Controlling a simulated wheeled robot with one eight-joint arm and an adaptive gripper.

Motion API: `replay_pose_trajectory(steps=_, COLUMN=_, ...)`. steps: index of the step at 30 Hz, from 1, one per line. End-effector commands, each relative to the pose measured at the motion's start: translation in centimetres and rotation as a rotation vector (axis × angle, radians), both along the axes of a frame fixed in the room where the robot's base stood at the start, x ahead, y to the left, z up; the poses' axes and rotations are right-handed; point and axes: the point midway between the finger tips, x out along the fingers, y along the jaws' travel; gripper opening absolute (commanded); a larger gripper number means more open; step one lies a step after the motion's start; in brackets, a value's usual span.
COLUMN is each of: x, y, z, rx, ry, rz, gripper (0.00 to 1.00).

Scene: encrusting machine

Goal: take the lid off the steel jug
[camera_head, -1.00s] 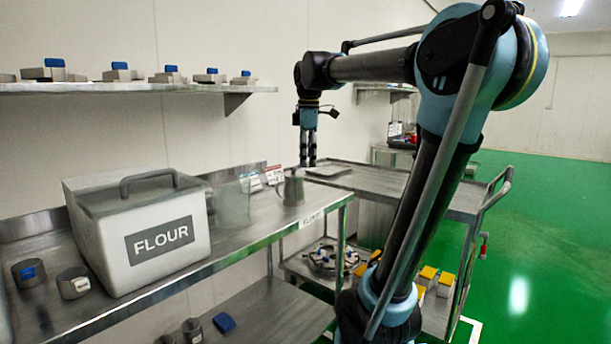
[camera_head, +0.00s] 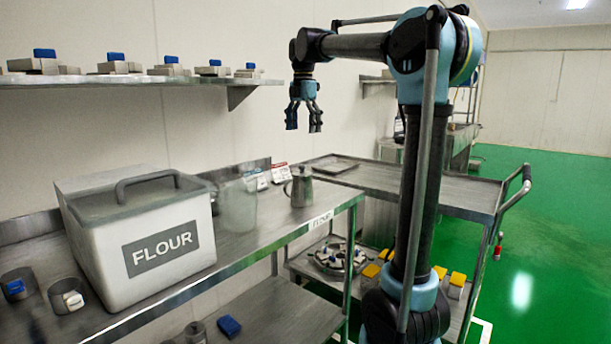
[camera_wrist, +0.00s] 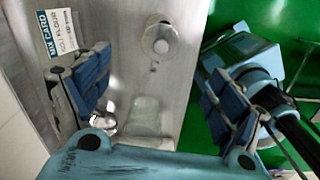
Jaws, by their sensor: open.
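The steel jug (camera_head: 299,190) stands upright on the upper steel table near its right end. Its lid (camera_head: 301,171) sits on top. In the wrist view a round steel top with a pale knob, which looks like the jug's lid (camera_wrist: 160,40), shows from above, beyond the gap between my fingers. My gripper (camera_head: 304,128) is open and empty, pointing down, well above the jug and apart from it. Its blue finger pads flank the wrist view, and the gap between them (camera_wrist: 155,95) holds nothing.
A clear container (camera_head: 237,205) stands left of the jug, then a FLOUR bin (camera_head: 140,235). A wall shelf (camera_head: 130,85) is at upper left. A steel cart (camera_head: 430,192) stands to the right, its top mostly clear.

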Motion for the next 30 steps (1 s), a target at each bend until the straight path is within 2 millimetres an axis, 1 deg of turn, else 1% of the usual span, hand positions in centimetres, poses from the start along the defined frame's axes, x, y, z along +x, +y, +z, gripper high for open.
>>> replay_pose_trajectory(steps=1, x=-0.1, y=0.1, z=-0.9, rx=0.000, ry=0.000, rz=0.001, gripper=0.87)
replay_pose_trajectory(steps=3, x=-0.1, y=0.2, z=-2.1, rx=0.000, ry=0.000, rz=0.002, gripper=0.87)
replay_pose_trajectory(steps=9, x=-0.2, y=0.3, z=-5.5, rx=0.000, ry=0.000, rz=0.004, gripper=0.87)
replay_pose_trajectory(steps=12, x=-0.2, y=0.3, z=-6.9, rx=0.000, ry=0.000, rz=0.004, gripper=0.87)
replay_pose_trajectory(steps=15, x=-0.2, y=0.3, z=-7.8, rx=0.000, ry=0.000, rz=0.003, gripper=0.87)
replay_pose_trajectory(steps=22, x=-0.3, y=0.3, z=-9.1, rx=0.000, ry=0.000, rz=0.003, gripper=0.87)
replay_pose_trajectory(steps=30, x=-0.5, y=0.3, z=-12.6, rx=0.000, ry=0.000, rz=0.001, gripper=0.87)
